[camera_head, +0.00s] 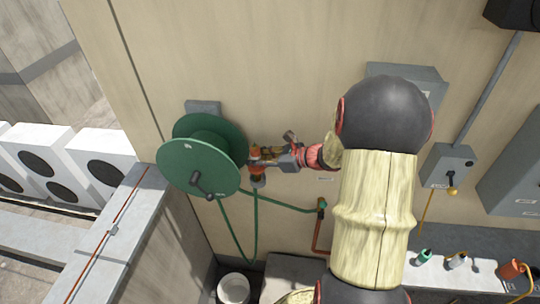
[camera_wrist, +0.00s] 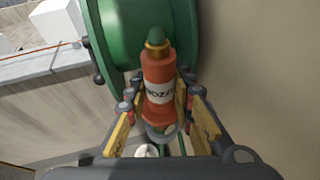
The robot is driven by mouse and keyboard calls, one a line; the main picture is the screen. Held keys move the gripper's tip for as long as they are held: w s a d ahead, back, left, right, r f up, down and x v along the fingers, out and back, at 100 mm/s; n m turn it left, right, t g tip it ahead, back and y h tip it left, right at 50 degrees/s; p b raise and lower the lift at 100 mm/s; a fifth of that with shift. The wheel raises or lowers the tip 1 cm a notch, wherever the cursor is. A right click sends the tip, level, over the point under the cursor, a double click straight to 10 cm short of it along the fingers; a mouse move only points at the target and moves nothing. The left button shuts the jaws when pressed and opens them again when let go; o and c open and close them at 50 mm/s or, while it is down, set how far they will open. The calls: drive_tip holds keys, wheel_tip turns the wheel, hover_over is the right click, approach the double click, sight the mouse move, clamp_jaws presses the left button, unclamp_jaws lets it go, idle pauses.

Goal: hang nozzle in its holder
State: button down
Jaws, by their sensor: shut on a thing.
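The nozzle (camera_wrist: 160,78) is orange-red with a white label, a brass collar and a green tip. It stands roughly upright between the fingers of my gripper (camera_wrist: 160,100), which is shut on it. In the head view, the nozzle (camera_head: 255,152) is just right of the green reel, in front of the wall, with my gripper (camera_head: 268,158) reaching it from the right. A grey round piece (camera_wrist: 161,134) shows at its lower end in the wrist view. I cannot tell whether this is the holder or whether the nozzle sits in it.
The green hose reel (camera_head: 208,150) is close on the left. Its green hose (camera_head: 254,225) loops down below the nozzle. A copper pipe with a tap (camera_head: 320,208) stands to the right. A white bucket (camera_head: 233,288) is below. Grey boxes (camera_head: 447,165) are on the right wall.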

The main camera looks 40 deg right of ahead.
sight(261, 167)
drive_tip(key=shift+f+b, duration=1.45)
drive_tip(key=shift+f, duration=0.65)
idle(0.4)
drive_tip(key=c, duration=1.5)
unclamp_jaws()
drive_tip(key=shift+o, duration=0.2)
drive_tip(key=shift+s, duration=0.1)
drive_tip(key=v, duration=1.2)
drive_tip(key=shift+s, duration=0.2)
drive_tip(key=shift+d, duration=0.15)
